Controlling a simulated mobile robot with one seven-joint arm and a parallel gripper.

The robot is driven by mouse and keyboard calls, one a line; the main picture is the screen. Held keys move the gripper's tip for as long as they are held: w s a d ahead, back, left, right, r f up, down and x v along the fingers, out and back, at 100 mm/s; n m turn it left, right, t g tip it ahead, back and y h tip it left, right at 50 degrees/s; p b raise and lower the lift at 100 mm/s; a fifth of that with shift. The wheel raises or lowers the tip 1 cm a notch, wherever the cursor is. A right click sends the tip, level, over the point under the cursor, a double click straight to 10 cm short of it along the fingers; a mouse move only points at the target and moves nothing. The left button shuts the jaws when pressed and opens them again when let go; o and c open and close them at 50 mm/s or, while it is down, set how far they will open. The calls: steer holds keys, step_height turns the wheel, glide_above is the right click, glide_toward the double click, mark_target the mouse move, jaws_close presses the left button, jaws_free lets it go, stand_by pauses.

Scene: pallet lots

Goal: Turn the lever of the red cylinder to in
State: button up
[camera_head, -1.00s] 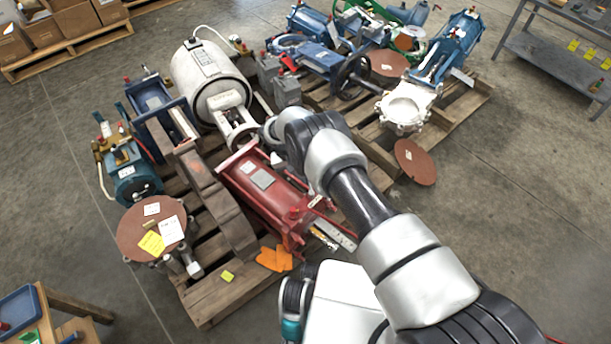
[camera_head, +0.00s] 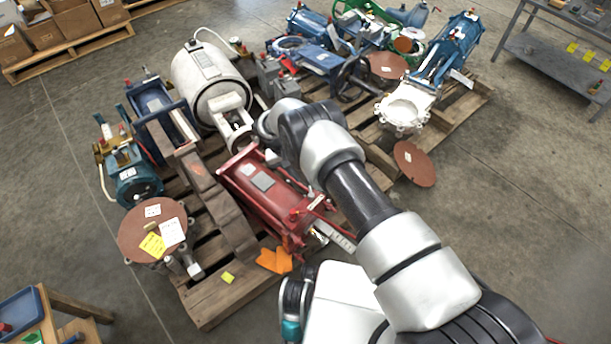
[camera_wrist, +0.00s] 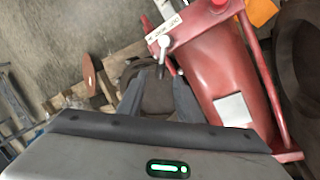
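The red cylinder (camera_head: 255,190) lies on the near pallet in the head view. It fills the upper right of the wrist view (camera_wrist: 222,70), with a pale label on its body. At its left side in the wrist view is a small white lettered plate (camera_wrist: 165,30); its words are too blurred to read surely. A short pale lever (camera_wrist: 164,48) with a dark lower end sits just below the plate. My gripper (camera_wrist: 160,82) is open, its two dark fingers apart on either side of the lever's lower end. Contact cannot be told. In the head view my arm hides the gripper.
The pallet (camera_head: 215,300) also holds a white tank (camera_head: 200,75), a rusty disc (camera_head: 135,232) and blue units close by. Orange tags (camera_head: 273,260) lie at the cylinder's near end. A second loaded pallet (camera_head: 455,110) stands behind. Open floor (camera_head: 530,220) lies to the right.

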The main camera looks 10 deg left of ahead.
steer(key=p+v, duration=0.2)
steer(key=v, duration=1.1)
steer(key=shift+r, duration=0.3)
steer(key=shift+a, duration=0.1)
